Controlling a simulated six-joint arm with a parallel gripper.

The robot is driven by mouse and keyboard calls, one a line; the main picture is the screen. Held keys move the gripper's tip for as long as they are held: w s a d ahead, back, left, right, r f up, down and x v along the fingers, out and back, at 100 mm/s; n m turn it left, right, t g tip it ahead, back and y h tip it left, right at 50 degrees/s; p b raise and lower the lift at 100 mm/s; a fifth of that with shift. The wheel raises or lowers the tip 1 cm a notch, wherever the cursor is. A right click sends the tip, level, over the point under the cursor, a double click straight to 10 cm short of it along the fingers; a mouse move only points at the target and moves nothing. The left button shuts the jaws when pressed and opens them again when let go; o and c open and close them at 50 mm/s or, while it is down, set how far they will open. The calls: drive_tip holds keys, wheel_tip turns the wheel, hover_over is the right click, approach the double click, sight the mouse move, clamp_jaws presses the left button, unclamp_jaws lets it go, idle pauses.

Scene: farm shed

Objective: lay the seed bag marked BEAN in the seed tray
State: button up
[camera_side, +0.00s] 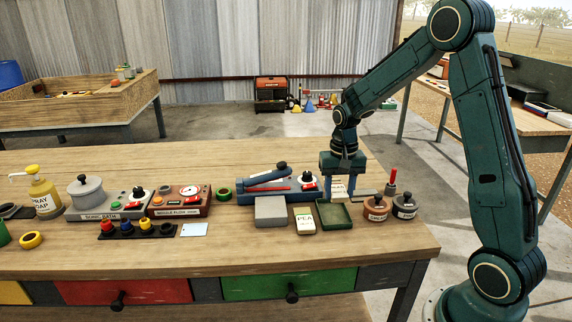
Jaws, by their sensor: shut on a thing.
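My gripper (341,194) points down at the right part of the bench, just behind the green seed tray (348,225). It is shut on a pale seed bag (338,187), which shows between the fingers. The marking on this bag is too small to read. The bag appears to be above or behind the tray's back edge; its exact height is hard to tell. The tray looks empty. Another seed bag, marked PEA (304,221), lies on the bench just left of the tray.
A grey block (270,211) lies left of the PEA bag. Two labelled round pots (376,208) (404,207) stand right of the tray, with a red-handled tool (391,182) behind. A blue lever device (268,188) stands behind left. The front strip of the bench is clear.

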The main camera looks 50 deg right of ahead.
sight(336, 222)
drive_tip(key=shift+f, duration=0.2)
drive_tip(key=shift+f, duration=3.2)
drive_tip(key=shift+f, duration=0.6)
drive_tip(key=o, duration=0.8)
drive_tip(key=shift+o, duration=0.2)
drive_tip(key=shift+r, duration=0.1)
wheel_tip(336, 222, up, 13)
drive_tip(key=shift+f, duration=0.15)
drive_tip(key=shift+r, duration=0.45)
